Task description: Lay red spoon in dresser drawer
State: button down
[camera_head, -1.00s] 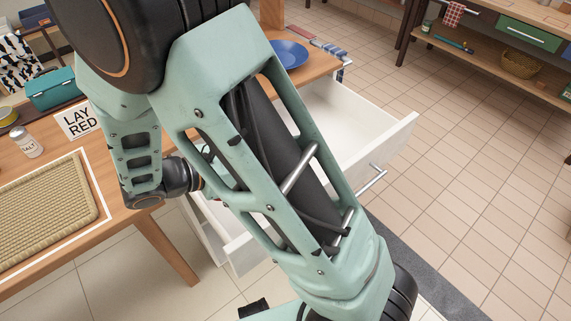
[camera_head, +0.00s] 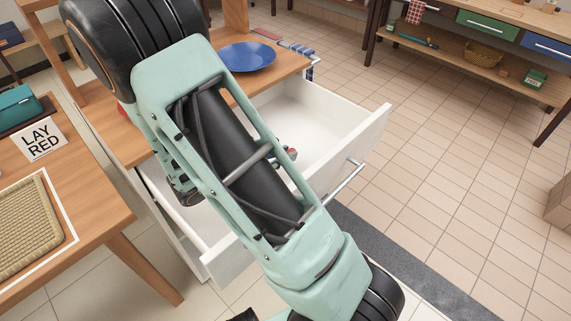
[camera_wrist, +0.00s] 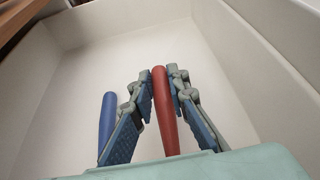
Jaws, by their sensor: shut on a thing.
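The white dresser drawer (camera_head: 350,148) is pulled open at the centre of the head view, its inside partly hidden by my arm. In the wrist view my gripper (camera_wrist: 162,78) is over or inside the white drawer (camera_wrist: 255,60). It is shut on the red spoon (camera_wrist: 165,115), whose red handle stands between the two fingers. The spoon's other end is hidden. A blue handle (camera_wrist: 107,122) shows beside the left finger, inside the drawer's outline. I cannot tell whether the red spoon touches the drawer floor.
A blue plate (camera_head: 247,57) sits on the wooden top beside the drawer. A woven mat (camera_head: 28,215) and a sign (camera_head: 41,139) reading "LAY RED" are on the table at left.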

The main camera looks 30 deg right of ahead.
jog(key=f, duration=0.2)
jog(key=f+b, duration=0.1)
jog(key=f, duration=0.1)
jog(key=shift+w+d, duration=0.15)
jog(key=shift+d, duration=0.15)
jog(key=shift+r, duration=0.1)
jog(key=c, duration=1.9)
grip_release()
jog(key=shift+r, duration=0.1)
jog(key=p+v, duration=0.1)
jog(key=v, duration=1.1)
jog(key=shift+p, duration=0.4)
